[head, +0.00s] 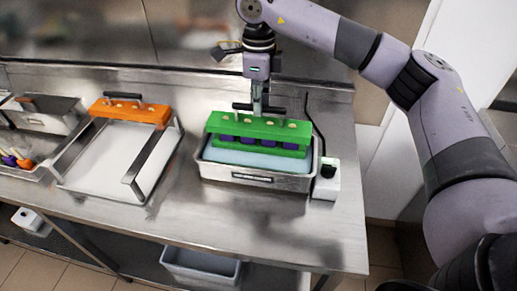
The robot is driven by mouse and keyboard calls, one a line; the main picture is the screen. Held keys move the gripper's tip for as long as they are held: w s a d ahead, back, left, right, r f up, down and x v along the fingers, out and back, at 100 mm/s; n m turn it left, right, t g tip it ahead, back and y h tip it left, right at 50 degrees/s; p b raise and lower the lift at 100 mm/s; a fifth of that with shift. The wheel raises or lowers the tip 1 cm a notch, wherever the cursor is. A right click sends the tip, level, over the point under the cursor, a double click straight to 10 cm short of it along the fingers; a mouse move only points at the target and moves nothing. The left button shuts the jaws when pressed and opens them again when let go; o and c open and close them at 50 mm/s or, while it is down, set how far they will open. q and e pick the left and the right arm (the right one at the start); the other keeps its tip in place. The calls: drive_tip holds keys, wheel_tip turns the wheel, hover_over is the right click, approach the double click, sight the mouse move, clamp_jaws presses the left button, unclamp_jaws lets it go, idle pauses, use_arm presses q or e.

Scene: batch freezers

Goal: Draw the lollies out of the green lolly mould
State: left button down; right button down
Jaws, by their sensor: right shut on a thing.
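The green lolly mould (260,151) sits in a steel tank of pale blue liquid (225,156). Its green top bar (259,129) is raised a little above it, roughly level. Several purple lollies (262,144) show in the gap between bar and mould; their lower parts are hidden in the mould. My right gripper (257,107) points straight down and is shut on the dark handle (243,106) of the top bar. The fingertips are small and partly merge with the handle. My left gripper is not in view.
An orange bar with a handle (130,111) rests on the back of a steel frame around a white tray (105,165). Orange and purple lollies (17,160) lie in a tray at far left. A white box (325,182) stands right of the tank. The front counter (240,215) is clear.

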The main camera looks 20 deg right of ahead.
drive_tip(key=shift+r+p, duration=1.4)
drive_tip(key=shift+r, duration=1)
